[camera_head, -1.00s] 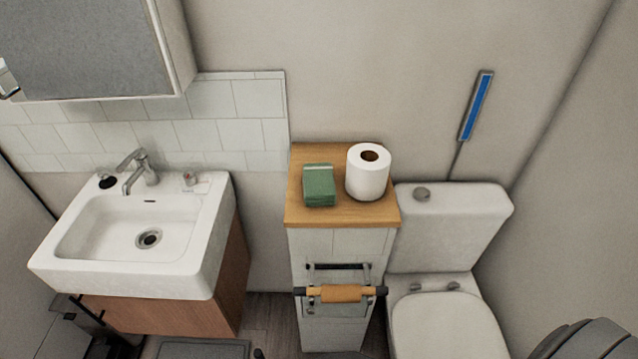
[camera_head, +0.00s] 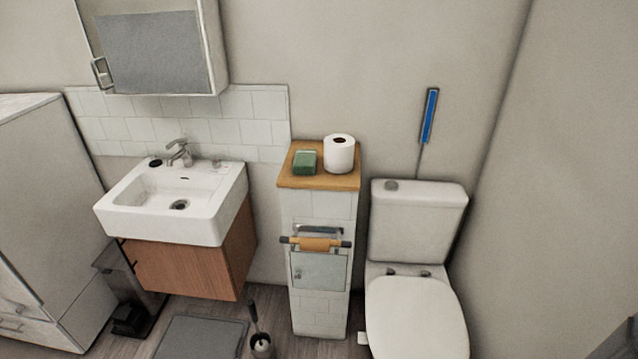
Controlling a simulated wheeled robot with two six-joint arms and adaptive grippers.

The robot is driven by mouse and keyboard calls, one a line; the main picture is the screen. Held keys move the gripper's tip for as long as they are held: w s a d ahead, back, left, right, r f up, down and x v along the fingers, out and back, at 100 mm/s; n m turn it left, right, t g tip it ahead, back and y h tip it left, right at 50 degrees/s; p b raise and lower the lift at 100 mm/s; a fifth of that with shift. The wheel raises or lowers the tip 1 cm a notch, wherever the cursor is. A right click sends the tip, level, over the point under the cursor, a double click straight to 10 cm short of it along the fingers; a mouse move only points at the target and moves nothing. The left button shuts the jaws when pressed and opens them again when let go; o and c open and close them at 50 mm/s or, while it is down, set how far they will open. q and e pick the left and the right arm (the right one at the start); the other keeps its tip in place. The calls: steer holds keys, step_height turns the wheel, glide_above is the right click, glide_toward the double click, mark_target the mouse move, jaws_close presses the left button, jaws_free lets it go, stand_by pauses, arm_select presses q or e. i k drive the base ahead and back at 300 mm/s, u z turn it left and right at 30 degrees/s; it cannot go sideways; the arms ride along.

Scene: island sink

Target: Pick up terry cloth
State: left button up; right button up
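A folded green cloth (camera_head: 305,162), which looks like the terry cloth, lies on the wooden top (camera_head: 318,184) of a narrow tiled cabinet. A white toilet paper roll (camera_head: 339,155) stands upright just right of it. Neither of my grippers shows in the view. A grey part at the lower right edge may belong to me, but I cannot tell.
A white sink (camera_head: 172,213) over a wooden cabinet is on the left. A toilet (camera_head: 417,310) stands to the right of the narrow cabinet. A toilet brush (camera_head: 260,343), a grey mat (camera_head: 202,337) and a pedal bin (camera_head: 130,318) are on the floor.

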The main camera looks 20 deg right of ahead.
mark_target(304, 160)
steer(key=u, duration=0.75)
steer(key=i, duration=1.3)
steer(key=z, duration=0.15)
